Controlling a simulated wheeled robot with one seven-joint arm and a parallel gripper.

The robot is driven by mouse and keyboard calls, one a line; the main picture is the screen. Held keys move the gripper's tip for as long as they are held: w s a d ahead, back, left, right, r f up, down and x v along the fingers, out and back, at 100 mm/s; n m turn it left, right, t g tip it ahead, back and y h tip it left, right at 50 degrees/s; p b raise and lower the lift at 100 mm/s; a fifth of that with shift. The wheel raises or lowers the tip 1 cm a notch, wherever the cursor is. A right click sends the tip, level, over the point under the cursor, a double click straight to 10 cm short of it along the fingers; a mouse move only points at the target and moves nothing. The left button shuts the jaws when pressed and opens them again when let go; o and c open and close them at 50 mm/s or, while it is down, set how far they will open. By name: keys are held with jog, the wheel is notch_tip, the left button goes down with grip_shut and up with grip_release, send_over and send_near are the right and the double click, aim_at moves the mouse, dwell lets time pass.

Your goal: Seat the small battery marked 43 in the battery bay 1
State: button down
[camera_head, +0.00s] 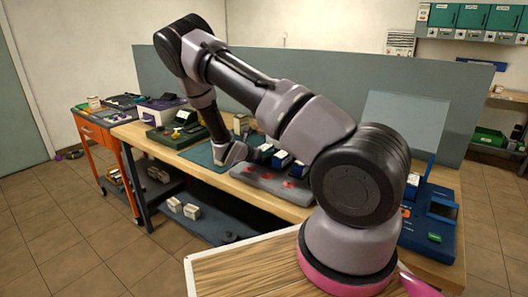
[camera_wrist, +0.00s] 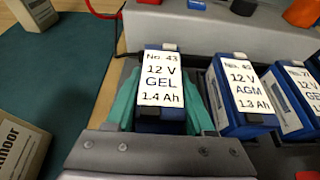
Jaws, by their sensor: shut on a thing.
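A small blue battery with a white label reading No. 43, 12 V GEL 1.4 Ah (camera_wrist: 160,80) stands between the green fingers of my gripper (camera_wrist: 158,112) in the wrist view. My gripper is shut on it. A grey rack (camera_wrist: 215,38) lies around and behind it; whether the battery rests fully in a bay is hidden. To its right stands a similar battery labelled 12 V AGM 1.3 Ah (camera_wrist: 241,90), its number apparently also 43. In the head view my gripper (camera_head: 232,153) is at the left end of the grey rack (camera_head: 262,184); the held battery is not clear there.
Another blue GEL battery (camera_wrist: 298,92) stands further right in the row. A teal mat (camera_wrist: 50,75) lies left of the rack, with a cardboard box (camera_wrist: 18,150) on it. A green device (camera_head: 172,138) stands further left. A blue device (camera_head: 430,222) stands at the right.

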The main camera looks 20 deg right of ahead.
jog(key=c, duration=0.5)
grip_release()
jog(key=shift+c, duration=0.2)
jog(key=shift+v, duration=5.5)
jog(key=s+d+r+m+g+y, duration=0.2)
jog(key=s+r+m+g, duration=0.1)
jog(key=s+r+m, duration=0.45)
jog(key=s+d+r+m+g+y, duration=0.3)
jog(key=s+r+m, duration=0.2)
jog(key=r+m, duration=0.4)
jog(key=s+a+r+m+t+y, duration=0.2)
jog(key=s+a+r+m+y, duration=0.1)
jog(key=s+r+m, duration=0.3)
jog(key=s+a+r+m+t+y, duration=0.3)
jog(key=s+a+r+m+y, duration=0.1)
jog(key=s+r, duration=0.7)
notch_tip(320, 180, up, 3)
jog(key=shift+a+f+m+t+y, duration=0.25)
jog(key=shift+m+y, duration=0.35)
jog(key=shift+m, duration=0.65)
